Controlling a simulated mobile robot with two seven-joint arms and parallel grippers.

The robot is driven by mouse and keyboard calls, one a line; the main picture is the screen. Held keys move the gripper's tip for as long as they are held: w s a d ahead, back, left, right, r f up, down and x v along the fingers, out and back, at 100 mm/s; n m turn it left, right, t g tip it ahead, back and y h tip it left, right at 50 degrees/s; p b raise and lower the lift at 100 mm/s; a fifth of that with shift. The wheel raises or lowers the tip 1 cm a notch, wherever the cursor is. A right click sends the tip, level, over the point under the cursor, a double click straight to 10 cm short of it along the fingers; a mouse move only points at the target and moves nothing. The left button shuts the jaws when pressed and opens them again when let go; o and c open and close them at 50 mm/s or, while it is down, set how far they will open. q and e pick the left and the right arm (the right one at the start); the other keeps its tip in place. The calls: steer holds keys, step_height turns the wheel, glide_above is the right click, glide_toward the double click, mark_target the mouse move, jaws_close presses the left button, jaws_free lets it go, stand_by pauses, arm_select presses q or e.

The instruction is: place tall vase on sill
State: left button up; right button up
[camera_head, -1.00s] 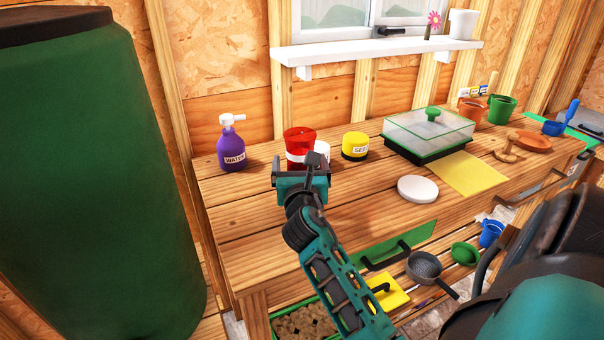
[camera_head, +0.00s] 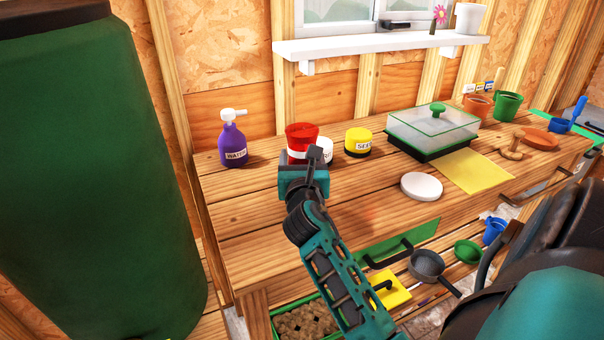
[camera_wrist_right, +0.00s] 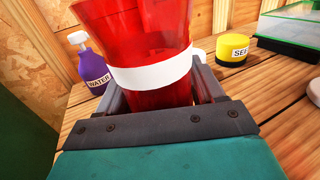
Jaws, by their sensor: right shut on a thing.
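The tall vase is a red, see-through, flared vessel (camera_head: 301,131) with a white band. It stands upright at the back left of the workbench, and its lower part is hidden behind my gripper in the head view. My right gripper (camera_head: 303,164) is shut on it. In the right wrist view, the jaws (camera_wrist_right: 165,95) sit on both sides of the vase (camera_wrist_right: 150,40), just below the band. I cannot tell if its base touches the bench. The white sill (camera_head: 390,44) runs under the window at the back. My left gripper is not in view.
A purple water bottle (camera_head: 232,145) stands left of the vase; a white cup (camera_head: 325,152) and yellow seed jar (camera_head: 358,142) stand right. A pink flower (camera_head: 440,15) and white pot (camera_head: 469,19) occupy the sill's right end; its left and middle are clear.

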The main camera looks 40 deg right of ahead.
steer(key=c, duration=0.6)
steer(key=shift+r, duration=0.1)
steer(key=shift+c, duration=0.7)
steer(key=shift+r, duration=0.15)
